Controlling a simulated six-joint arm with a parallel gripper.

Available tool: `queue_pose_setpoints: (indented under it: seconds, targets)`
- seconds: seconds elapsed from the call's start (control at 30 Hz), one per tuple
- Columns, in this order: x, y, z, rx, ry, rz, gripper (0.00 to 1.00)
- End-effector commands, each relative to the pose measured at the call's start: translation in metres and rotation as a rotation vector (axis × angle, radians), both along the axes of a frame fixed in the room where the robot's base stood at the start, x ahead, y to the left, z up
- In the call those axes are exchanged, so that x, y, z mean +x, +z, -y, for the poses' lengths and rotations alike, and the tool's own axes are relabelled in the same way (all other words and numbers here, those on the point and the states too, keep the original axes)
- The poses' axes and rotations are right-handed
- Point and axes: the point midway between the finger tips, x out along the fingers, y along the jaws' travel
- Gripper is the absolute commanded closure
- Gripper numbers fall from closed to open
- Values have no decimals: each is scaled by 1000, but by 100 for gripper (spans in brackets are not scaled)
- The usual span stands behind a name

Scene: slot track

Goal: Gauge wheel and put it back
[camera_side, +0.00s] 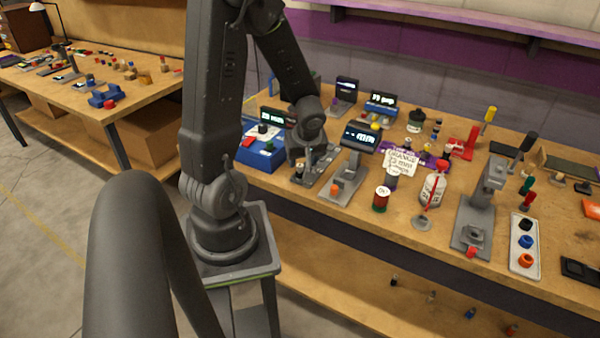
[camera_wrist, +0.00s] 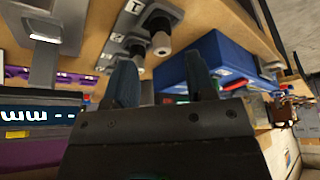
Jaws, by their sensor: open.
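My gripper (camera_side: 309,163) is at the grey slot track (camera_side: 318,180) near the bench's front left. In the wrist view its two dark blue fingers (camera_wrist: 162,85) are apart, with nothing seen held between them. The labelled grey track (camera_wrist: 120,28) lies beyond the fingertips. On it stand small dark pieces with pale ends, one nearer (camera_wrist: 160,38) and one (camera_wrist: 138,50) partly behind a finger. I cannot tell which piece is the wheel. A gauge with a lit "mm" display (camera_side: 360,137) stands right of the track; its display also shows in the wrist view (camera_wrist: 40,115).
A blue box (camera_side: 263,155) is close on the left of my gripper, also in the wrist view (camera_wrist: 222,58). A red-and-green spool (camera_side: 381,200), a white bottle (camera_side: 433,188) and a grey press (camera_side: 480,215) stand to the right. Other displays crowd behind.

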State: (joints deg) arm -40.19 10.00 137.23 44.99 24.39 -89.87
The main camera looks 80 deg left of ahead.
Motion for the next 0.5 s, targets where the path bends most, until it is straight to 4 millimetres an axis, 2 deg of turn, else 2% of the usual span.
queue_pose_setpoints:
  seconds: [0.2, 0.5]
  targets:
    - [-2, -25, -11, -1, -1, -1, 50]
    - [-2, -31, -14, 0, 0, 2, 50]
